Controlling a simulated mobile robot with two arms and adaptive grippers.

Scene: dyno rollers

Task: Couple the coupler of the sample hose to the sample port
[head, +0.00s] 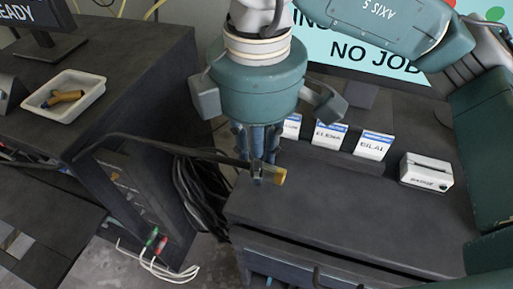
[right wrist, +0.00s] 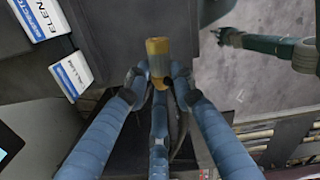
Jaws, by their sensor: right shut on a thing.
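My right gripper (head: 258,180) is shut on the coupler (head: 279,177), a short yellow-brass cylinder, above the front of the dark bench. The dark sample hose (head: 165,147) runs left from the grip toward the cabinet side. In the right wrist view the coupler (right wrist: 158,47) sticks out beyond the blue fingertips (right wrist: 160,80). A recessed panel (head: 125,190) with small fittings is on the cabinet's side; I cannot tell which fitting, if any, is the sample port.
A white tray (head: 88,104) with a yellow-brown fitting (head: 66,97) sits on the left cabinet. Green and red plugs (head: 157,241) with white cables are low on its side. Dark cables (head: 197,195) hang between the furniture. Labelled boxes (head: 373,145) and a white device (head: 427,170) stand on the bench.

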